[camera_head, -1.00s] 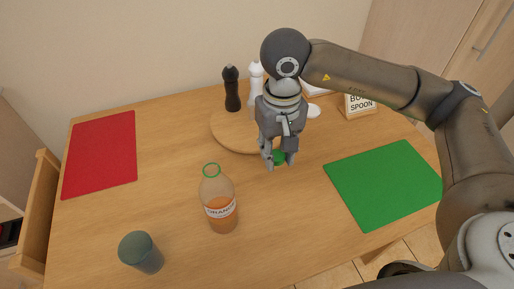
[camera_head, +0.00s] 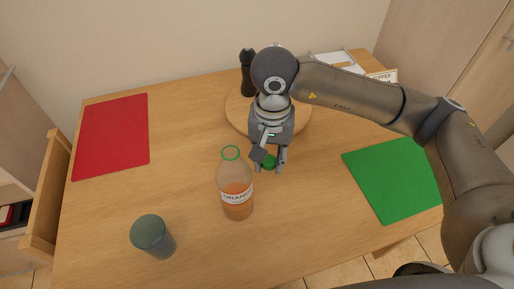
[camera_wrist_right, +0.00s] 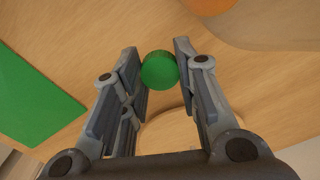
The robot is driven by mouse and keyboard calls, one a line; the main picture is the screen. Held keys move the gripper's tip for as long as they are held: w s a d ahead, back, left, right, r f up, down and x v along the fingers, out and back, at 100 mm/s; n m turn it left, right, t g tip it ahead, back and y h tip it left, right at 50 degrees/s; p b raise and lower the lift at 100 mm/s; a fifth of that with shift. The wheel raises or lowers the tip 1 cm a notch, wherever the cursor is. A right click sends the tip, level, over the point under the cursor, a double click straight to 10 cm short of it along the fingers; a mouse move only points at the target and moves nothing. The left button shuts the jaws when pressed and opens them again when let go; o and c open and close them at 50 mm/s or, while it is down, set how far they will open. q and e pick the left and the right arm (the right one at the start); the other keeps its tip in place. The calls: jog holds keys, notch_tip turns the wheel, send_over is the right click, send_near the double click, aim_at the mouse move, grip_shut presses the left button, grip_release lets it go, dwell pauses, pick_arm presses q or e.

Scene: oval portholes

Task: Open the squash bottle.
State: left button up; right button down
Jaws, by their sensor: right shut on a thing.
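The squash bottle (camera_head: 236,192) stands upright on the table, clear with orange liquid and a label reading ORANGE. Its mouth is uncapped, with a green rim at the neck. My right gripper (camera_head: 269,168) points down just right of the bottle's neck and is shut on the green cap (camera_head: 269,161). In the right wrist view the cap (camera_wrist_right: 160,70) sits between the two fingertips, with wooden table behind it. Part of the bottle (camera_wrist_right: 208,4) shows at that view's top edge. My left gripper is not in view.
A dark cup (camera_head: 152,236) stands front left of the bottle. A red mat (camera_head: 112,136) lies left, a green mat (camera_head: 395,180) right. Behind my gripper are a round board (camera_head: 238,112) and a black mill (camera_head: 248,75). The table between red mat and bottle is clear.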

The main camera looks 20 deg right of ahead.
jog(key=w+f, duration=0.2)
jog(key=w, duration=0.1)
jog(key=w+f+p, duration=0.1)
jog(key=w+f, duration=0.1)
jog(key=w, duration=0.1)
jog(key=w+a+f, duration=0.1)
jog(key=w+f, duration=0.2)
jog(key=shift+w+f, duration=0.45)
jog(key=shift+f, duration=0.05)
jog(key=shift+w+f+p, duration=0.15)
jog(key=shift+f+p, duration=0.15)
notch_tip(320, 180, down, 2)
jog(key=shift+f+p, duration=0.15)
jog(key=shift+p, duration=0.25)
jog(key=shift+f, duration=0.25)
jog(key=shift+f+b, duration=0.2)
jog(key=shift+b, duration=0.15)
jog(key=c, duration=1.1)
grip_release()
jog(key=shift+r, duration=0.1)
jog(key=shift+c, duration=0.2)
